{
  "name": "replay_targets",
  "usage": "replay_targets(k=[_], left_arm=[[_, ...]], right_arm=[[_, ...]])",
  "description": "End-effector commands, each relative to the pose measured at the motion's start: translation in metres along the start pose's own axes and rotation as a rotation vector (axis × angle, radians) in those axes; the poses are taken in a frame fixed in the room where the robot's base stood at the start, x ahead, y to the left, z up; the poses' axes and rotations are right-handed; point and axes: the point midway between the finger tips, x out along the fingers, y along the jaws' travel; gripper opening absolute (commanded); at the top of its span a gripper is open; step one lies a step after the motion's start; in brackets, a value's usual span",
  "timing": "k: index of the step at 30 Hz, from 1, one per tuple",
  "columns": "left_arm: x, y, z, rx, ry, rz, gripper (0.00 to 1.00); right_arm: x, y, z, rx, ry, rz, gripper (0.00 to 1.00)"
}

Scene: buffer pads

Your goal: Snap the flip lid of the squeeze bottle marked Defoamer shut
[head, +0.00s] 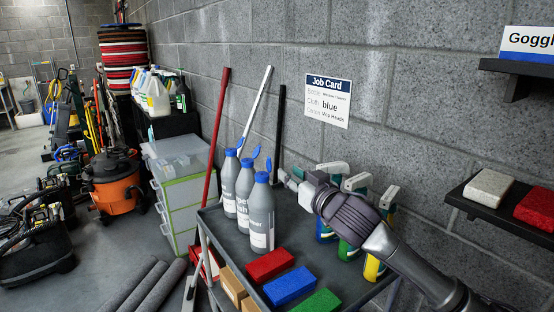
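Three grey squeeze bottles with blue caps stand upright on the dark cart: a rear one (229,185), a middle one (244,190) and a front one (262,215). Each has a blue flip lid that appears raised. Their white labels are too small to read, so I cannot tell which is Defoamer. My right gripper (287,178) comes in from the lower right, its tip just right of the front bottle's blue cap (262,177). I see nothing held in it, but its finger opening is not clear. My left gripper is out of view.
The cart (215,222) also bears red (270,265), blue (289,286) and green blocks (318,302) in front. Several spray bottles (372,268) stand behind my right arm. Mop handles lean on the block wall. A shelf with pads (487,188) is at right.

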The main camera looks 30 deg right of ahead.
Motion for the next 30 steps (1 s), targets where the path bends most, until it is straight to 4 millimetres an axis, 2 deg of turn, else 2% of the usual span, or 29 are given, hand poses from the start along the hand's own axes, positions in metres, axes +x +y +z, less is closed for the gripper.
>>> replay_targets(k=[3,9,15,21,30], left_arm=[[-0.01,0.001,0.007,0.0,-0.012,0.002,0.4],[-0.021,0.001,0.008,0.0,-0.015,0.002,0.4],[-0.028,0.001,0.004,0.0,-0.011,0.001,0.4],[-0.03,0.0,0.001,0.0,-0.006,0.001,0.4],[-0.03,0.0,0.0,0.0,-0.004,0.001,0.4]], right_arm=[[0.025,0.001,-0.005,0.004,0.002,0.002,0.31],[0.069,0.0,-0.005,0.001,0.002,0.001,0.31],[0.101,0.0,-0.003,0.001,0.001,0.0,0.31],[0.116,-0.001,-0.002,0.0,0.001,-0.001,0.31],[0.118,-0.001,-0.001,-0.001,0.001,-0.001,0.31]])
